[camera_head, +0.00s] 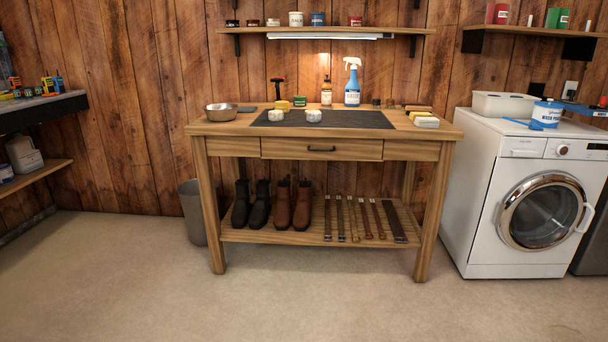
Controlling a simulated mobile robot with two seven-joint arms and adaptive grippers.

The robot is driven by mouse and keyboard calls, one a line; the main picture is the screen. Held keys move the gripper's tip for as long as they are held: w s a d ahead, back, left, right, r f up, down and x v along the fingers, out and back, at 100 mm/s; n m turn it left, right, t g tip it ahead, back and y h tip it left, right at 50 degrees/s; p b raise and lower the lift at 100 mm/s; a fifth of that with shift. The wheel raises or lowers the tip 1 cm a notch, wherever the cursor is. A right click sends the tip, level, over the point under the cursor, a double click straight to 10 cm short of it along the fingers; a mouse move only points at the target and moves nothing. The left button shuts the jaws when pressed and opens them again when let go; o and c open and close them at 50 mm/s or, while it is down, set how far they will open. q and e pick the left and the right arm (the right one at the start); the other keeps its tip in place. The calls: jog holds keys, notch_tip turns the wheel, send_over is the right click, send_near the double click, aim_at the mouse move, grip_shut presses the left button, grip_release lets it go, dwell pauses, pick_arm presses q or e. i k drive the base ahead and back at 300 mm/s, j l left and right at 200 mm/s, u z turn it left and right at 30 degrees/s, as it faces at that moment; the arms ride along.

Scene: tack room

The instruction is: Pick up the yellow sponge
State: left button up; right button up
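A small yellow block (282,105) that looks like a sponge lies near the back of the wooden workbench (230,128), behind the dark mat (350,119). Another yellow block (419,115) lies at the right end of the bench, just behind a pale block (427,122). At this size I cannot tell for certain which of the two is the yellow sponge. Neither of my grippers is in view.
On the bench stand a metal bowl (221,112), two round white items (313,116), an amber bottle (326,92) and a blue spray bottle (352,83). A washing machine (490,170) stands right of the bench. The floor (310,300) in front is clear.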

aim_at(276, 115)
jog(key=i, duration=1.75)
